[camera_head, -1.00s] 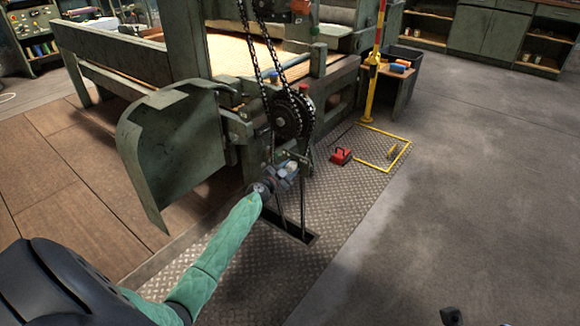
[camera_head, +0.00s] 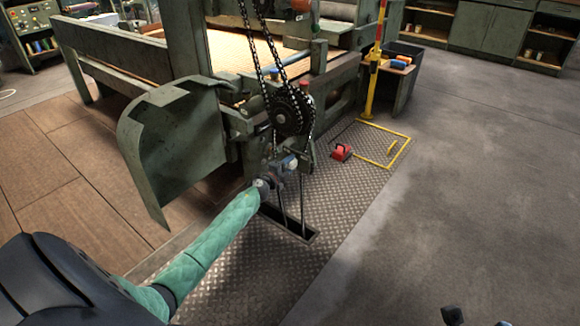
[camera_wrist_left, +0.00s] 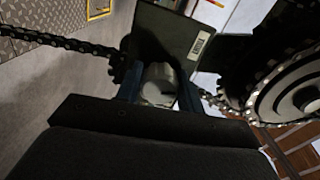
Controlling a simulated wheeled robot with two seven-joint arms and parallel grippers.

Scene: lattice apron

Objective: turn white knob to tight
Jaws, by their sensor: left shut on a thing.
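My left gripper (camera_head: 283,164) reaches in under the chain wheel at the corner of the green machine. In the left wrist view, a pale, rounded knob (camera_wrist_left: 158,84) sits between its two blue fingers, which are shut on it. The knob is small and mostly hidden by the gripper in the head view, so its tight mark and pointing cannot be read. Dark tips at the bottom right of the head view look like part of my right gripper (camera_head: 474,318), mostly cut off and away from the machine.
A black chain (camera_head: 262,45) runs over a dark sprocket (camera_head: 291,112) just above my left gripper. A curved green guard (camera_head: 170,140) stands to the left. The right floor is clear.

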